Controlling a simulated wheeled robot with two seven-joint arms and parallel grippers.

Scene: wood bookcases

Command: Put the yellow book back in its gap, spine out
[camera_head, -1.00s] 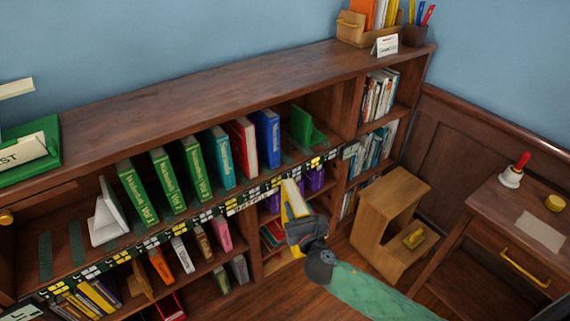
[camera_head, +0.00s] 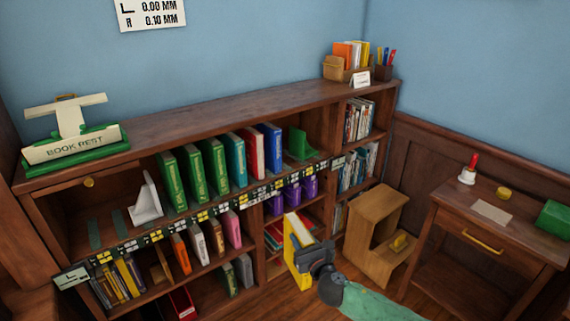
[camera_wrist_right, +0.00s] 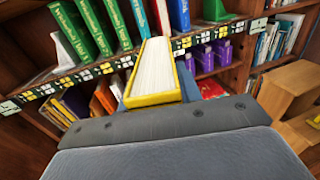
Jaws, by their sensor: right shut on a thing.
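The yellow book (camera_head: 296,265) is held upright in front of the bookcase by my right gripper (camera_head: 312,262). In the right wrist view, the white page edges of the yellow book (camera_wrist_right: 155,72) face up, with a yellow cover edge toward the camera. The fingers are mostly hidden behind the book and wrist housing. The book is apart from the shelves. The upper shelf holds several green books (camera_head: 192,174), a teal book (camera_head: 236,160), a red book (camera_head: 251,151) and a blue book (camera_head: 270,148). I cannot tell which gap fits the yellow book. My left gripper is out of view.
A white bookend (camera_head: 146,203) and a green bookend (camera_head: 299,145) stand on the upper shelf. Purple books (camera_head: 297,190) sit below. A wooden step stool (camera_head: 372,215) and a desk (camera_head: 455,215) stand to the right. A green book rest (camera_head: 75,152) is on top.

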